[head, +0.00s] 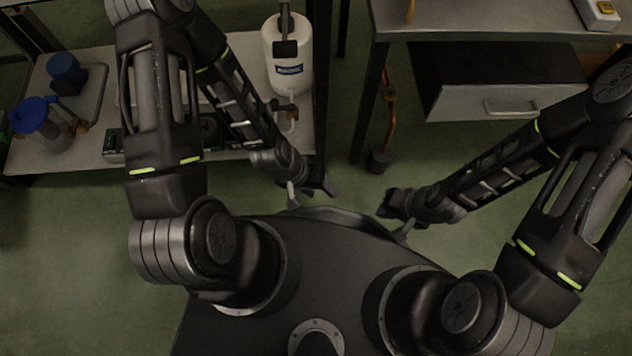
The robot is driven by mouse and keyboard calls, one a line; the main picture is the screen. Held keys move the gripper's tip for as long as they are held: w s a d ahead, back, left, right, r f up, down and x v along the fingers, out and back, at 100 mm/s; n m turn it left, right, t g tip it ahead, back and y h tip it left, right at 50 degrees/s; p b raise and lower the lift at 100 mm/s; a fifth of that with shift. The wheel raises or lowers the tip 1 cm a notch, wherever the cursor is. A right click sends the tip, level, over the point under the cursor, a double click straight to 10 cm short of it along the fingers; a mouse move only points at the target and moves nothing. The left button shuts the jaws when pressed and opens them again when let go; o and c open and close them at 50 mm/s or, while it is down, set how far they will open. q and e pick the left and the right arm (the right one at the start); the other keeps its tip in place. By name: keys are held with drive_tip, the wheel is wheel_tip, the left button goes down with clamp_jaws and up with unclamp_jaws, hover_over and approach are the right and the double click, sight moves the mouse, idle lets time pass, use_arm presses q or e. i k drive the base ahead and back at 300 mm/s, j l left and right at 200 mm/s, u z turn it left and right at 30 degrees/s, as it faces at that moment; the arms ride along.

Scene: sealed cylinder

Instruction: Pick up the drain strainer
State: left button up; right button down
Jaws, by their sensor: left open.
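I cannot make out a drain strainer in the head view. My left gripper (311,192) is low in front of my base, beside the right end of the left bench's lower shelf. Its fingers are apart and I see nothing between them. My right gripper (396,214) is also low, just ahead of my base and right of the left one. It is dark and small, and its finger gap does not show clearly. Both grippers are over the green floor.
The left bench (60,150) holds a white bottle (287,60), blue-topped items (38,115) and a dark device (113,145). A grey table (470,18) with a drawer unit (500,95) stands at right. An orange-brown pipe-like thing (390,105) hangs beside it. Green floor lies between.

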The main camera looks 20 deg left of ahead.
sight(209, 128)
drive_tip(key=u, duration=1.6)
